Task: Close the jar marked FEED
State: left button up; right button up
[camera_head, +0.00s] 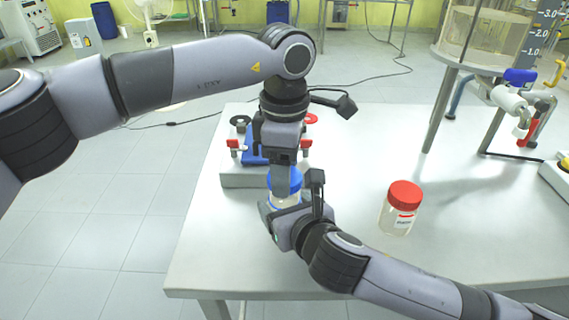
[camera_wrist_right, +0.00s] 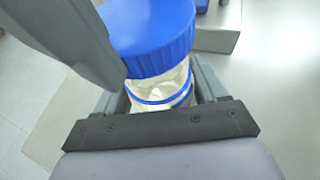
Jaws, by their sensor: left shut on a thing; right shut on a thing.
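A clear jar (camera_wrist_right: 165,97) with a blue ring around it stands between the fingers of my right gripper (camera_head: 290,203), which is shut on it. A blue lid (camera_wrist_right: 150,38) sits at the jar's mouth; it also shows in the head view (camera_head: 293,180). I cannot tell how tightly it is seated. My left gripper (camera_head: 280,178) points down from above and is shut on the blue lid; one of its fingers crosses the upper left of the right wrist view. No FEED label is visible on this jar, as the grippers hide much of it.
A red-lidded jar (camera_head: 401,208) with a label stands on the white table (camera_head: 480,230) to the right. A grey device with red clamps (camera_head: 233,145) is behind the left gripper. A metal-legged glass vessel (camera_head: 490,40) stands at the back right. The table's front right is mostly clear.

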pick_arm(q)
jog(key=shift+f, duration=0.9)
jog(key=shift+f, duration=0.55)
pick_arm(e)
grip_shut()
pick_arm(q)
jog(key=m, duration=1.9)
